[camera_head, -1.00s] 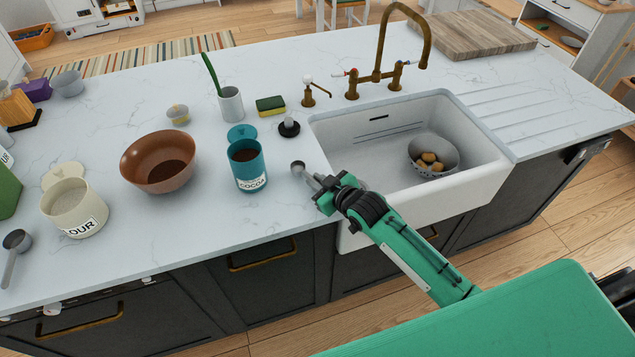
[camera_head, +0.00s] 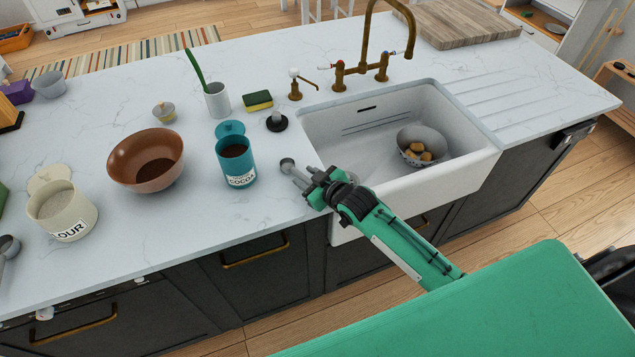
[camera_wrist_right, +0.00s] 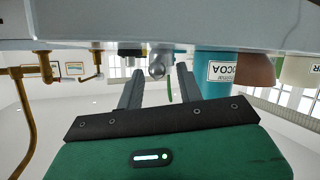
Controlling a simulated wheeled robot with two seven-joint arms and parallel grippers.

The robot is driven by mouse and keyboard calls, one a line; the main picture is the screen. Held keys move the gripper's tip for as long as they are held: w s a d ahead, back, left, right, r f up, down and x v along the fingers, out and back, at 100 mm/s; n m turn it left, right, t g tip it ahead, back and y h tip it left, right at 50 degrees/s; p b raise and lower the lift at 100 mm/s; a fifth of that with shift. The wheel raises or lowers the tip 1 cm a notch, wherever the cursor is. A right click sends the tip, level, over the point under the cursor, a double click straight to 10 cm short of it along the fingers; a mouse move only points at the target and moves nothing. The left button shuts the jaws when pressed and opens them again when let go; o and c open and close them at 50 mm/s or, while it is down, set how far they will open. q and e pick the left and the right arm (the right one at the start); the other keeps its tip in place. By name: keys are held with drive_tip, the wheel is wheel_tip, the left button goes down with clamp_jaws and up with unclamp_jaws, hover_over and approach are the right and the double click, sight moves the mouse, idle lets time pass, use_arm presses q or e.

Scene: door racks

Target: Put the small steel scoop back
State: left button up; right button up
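The small steel scoop (camera_head: 287,164) lies near the counter's front edge, just left of the sink, with its handle towards my right gripper. My right gripper (camera_head: 306,182) is low at the counter edge, its fingers apart on either side of the scoop's handle. In the right wrist view the round end of the scoop (camera_wrist_right: 159,68) shows between the parted fingers (camera_wrist_right: 158,88); contact with them cannot be made out. The open teal cocoa canister (camera_head: 237,168) stands left of the scoop. My left gripper is out of view.
The sink (camera_head: 465,168) holds a bowl (camera_head: 412,150). A brown bowl (camera_head: 122,165), an open flour canister (camera_head: 50,212) and a larger dark scoop (camera_head: 9,246) are to the left. A black stopper (camera_head: 277,123), sponge (camera_head: 258,99) and white cup (camera_head: 217,103) stand behind.

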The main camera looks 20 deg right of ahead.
drive_tip(key=b+v, duration=0.2)
drive_tip(key=v, duration=1)
drive_tip(key=shift+f, duration=0.15)
drive_tip(key=s+f+m+g+h, duration=0.2)
drive_tip(key=s+f+g, duration=0.25)
drive_tip(key=s, duration=0.75)
drive_tip(key=s+f+m+g+h, duration=0.3)
drive_tip(key=s+g, duration=0.2)
drive_tip(key=s, duration=0.7)
wheel_tip(320, 180, down, 30)
drive_tip(key=g, duration=0.1)
drive_tip(key=s+d+f, duration=0.2)
drive_tip(key=s+f, duration=0.7)
drive_tip(key=f, duration=0.1)
drive_tip(key=s+d+f+n+g, duration=0.1)
drive_tip(key=s+d+f, duration=0.1)
drive_tip(key=s+f, duration=0.8)
drive_tip(key=shift+d+f, duration=0.15)
drive_tip(key=shift+f, duration=0.05)
